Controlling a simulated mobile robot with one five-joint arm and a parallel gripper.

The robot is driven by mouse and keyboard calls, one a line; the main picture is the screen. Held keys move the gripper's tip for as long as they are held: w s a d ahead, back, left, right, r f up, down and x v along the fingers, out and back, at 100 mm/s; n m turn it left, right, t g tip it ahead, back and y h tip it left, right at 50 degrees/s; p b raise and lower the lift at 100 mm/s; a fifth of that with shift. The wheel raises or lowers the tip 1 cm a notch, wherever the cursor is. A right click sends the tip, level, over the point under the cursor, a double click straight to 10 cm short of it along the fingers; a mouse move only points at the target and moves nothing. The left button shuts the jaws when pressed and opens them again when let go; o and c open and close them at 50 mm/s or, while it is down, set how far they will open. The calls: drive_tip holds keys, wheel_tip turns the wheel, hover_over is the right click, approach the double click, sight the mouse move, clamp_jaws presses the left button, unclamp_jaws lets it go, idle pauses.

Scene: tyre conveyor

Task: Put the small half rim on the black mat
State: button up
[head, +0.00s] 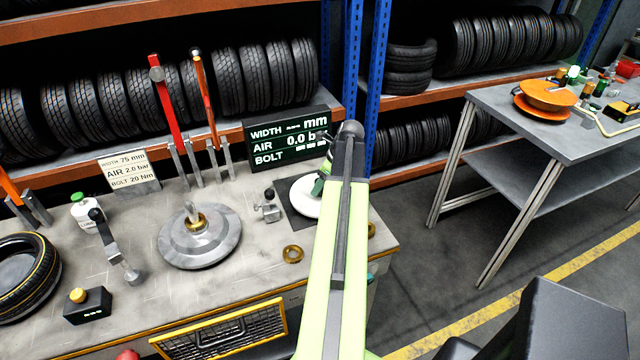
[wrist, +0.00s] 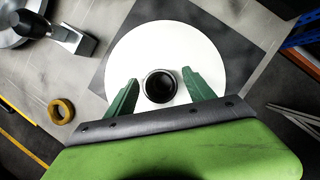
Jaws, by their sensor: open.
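A white half rim (head: 304,204), a round disc with a dark hub, lies flat on the black mat (head: 284,186) at the right part of the bench. The wrist view shows the white half rim (wrist: 130,55) with the mat (wrist: 256,36) around it. My gripper (wrist: 160,86) is open, its two green fingers on either side of the dark hub, with gaps between. I cannot tell how high the fingertips are above the disc. In the head view my arm hides the right part of the rim and mat, and most of my gripper (head: 320,184).
A display (head: 288,138) stands behind. A tyre (head: 24,272) lies far left. Orange rims (head: 548,95) sit on a side table (head: 500,108).

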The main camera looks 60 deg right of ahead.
drive_tip(key=p+v, duration=1)
drive_tip(key=v, duration=0.1)
drive_tip(key=shift+s+r, duration=0.2)
drive_tip(key=shift+r, duration=0.15)
